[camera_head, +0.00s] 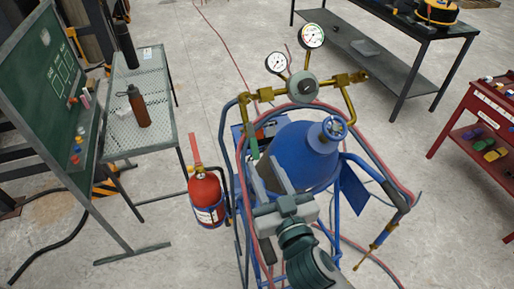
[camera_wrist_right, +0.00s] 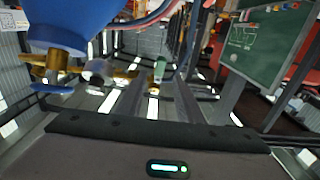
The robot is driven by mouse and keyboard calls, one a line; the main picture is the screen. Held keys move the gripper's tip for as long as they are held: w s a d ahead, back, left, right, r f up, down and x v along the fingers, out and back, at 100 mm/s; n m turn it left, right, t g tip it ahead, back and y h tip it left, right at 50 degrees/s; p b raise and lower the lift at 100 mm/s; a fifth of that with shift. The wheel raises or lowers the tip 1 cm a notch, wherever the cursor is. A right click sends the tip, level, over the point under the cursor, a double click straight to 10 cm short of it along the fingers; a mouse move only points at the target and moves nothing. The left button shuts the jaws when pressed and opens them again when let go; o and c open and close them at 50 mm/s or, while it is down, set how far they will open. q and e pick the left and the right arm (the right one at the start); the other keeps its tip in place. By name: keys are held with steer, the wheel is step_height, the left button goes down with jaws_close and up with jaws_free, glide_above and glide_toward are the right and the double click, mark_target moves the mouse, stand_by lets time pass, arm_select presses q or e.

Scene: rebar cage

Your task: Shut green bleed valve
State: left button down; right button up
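The green bleed valve handle (camera_head: 253,148) shows as a small green lever at the left of the regulator, beside the blue cylinder (camera_head: 303,155). It also shows in the right wrist view (camera_wrist_right: 160,69), beyond and roughly between the fingertips. My right gripper (camera_head: 269,170) is open and empty, with a gap between its fingers (camera_wrist_right: 160,85). It reaches up from the bottom of the head view, and its fingertips stop just short of the green handle. I cannot tell the exact distance. My left gripper is not in view.
The brass regulator (camera_head: 302,87) with two gauges stands above the cylinder. Red and blue hoses loop around the blue cart frame. A red fire extinguisher (camera_head: 205,197) hangs at its left. A mesh table (camera_head: 158,128) and green board (camera_head: 52,88) stand left; a red cart (camera_head: 485,118) stands right.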

mark_target(255, 148)
steer(key=p+x, duration=0.1)
steer(key=x, duration=0.5)
steer(key=shift+p, duration=0.35)
steer(key=shift+c, duration=0.6)
jaws_close()
